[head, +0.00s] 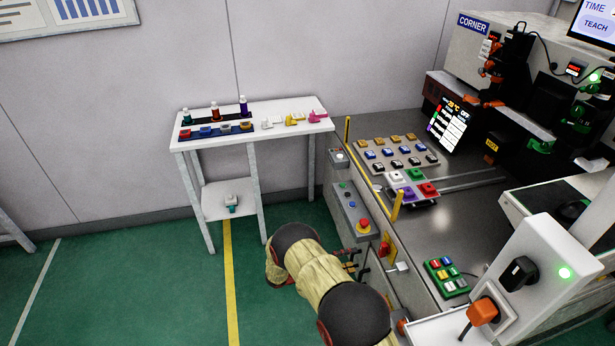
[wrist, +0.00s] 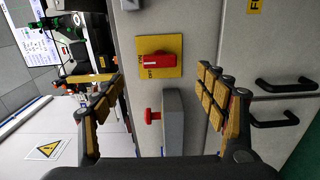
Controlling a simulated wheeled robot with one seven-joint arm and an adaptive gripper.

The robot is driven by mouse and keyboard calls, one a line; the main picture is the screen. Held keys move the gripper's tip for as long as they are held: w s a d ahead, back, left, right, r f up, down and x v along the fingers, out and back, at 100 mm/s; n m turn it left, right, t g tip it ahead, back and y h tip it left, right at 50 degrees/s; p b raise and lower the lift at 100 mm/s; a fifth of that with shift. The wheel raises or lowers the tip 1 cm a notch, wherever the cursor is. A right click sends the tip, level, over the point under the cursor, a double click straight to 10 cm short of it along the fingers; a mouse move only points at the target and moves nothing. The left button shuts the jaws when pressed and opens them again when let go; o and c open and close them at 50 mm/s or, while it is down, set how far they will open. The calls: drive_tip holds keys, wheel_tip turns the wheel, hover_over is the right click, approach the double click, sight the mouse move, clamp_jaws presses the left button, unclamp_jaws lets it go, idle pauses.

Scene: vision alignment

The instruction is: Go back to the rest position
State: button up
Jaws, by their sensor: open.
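My gripper (wrist: 163,88) is open and empty in the wrist view, its two padded fingers spread apart. Between them, behind, a red rotary switch (wrist: 157,61) sits on a yellow plate on the grey machine cabinet; it also shows in the head view (head: 384,248). In the head view my arm reaches from the bottom centre toward the front of the workbench. My gripper there is mostly hidden behind the arm, low beside the cabinet front. I cannot tell the exact gap to the switch.
A grey control box with a red stop button (head: 363,225) is on the bench front, close to the gripper. A metal workbench (head: 437,235) carries coloured buttons and a screen. A white side table (head: 185,145) holds small parts. Green floor (head: 120,285) is free to the left.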

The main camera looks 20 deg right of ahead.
drive_tip(key=s+f+n+g+y, duration=0.2)
drive_tip(key=s+f+n+y, duration=0.15)
drive_tip(key=s+f, duration=0.3)
drive_tip(key=s+a+r+n+g+y, duration=0.1)
drive_tip(key=s+a+r+g+y, duration=0.25)
drive_tip(key=s+r, duration=0.25)
drive_tip(key=s+a+r+m+t+y+p, duration=0.1)
drive_tip(key=s+a+r+y, duration=0.25)
drive_tip(key=r, duration=0.55)
drive_tip(key=s+a+r+t+y+p, duration=0.15)
drive_tip(key=a+r, duration=0.25)
drive_tip(key=r, duration=0.5)
drive_tip(key=s+a+r+m+t+y+p, duration=0.1)
drive_tip(key=s+a+r+t+y, duration=0.2)
drive_tip(key=r, duration=0.7)
drive_tip(key=s+a+r+m+t+y+p, duration=0.1)
drive_tip(key=s+r+t, duration=0.2)
drive_tip(key=r, duration=0.8)
drive_tip(key=s+a+r+t+y+p, duration=0.1)
drive_tip(key=s+r+t+y+p, duration=0.1)
drive_tip(key=s+r, duration=0.4)
wheel_tip(320, 180, up, 5)
drive_tip(key=shift+m+t+p, duration=0.3)
drive_tip(key=shift+m+t, duration=0.05)
drive_tip(key=shift+t, duration=0.45)
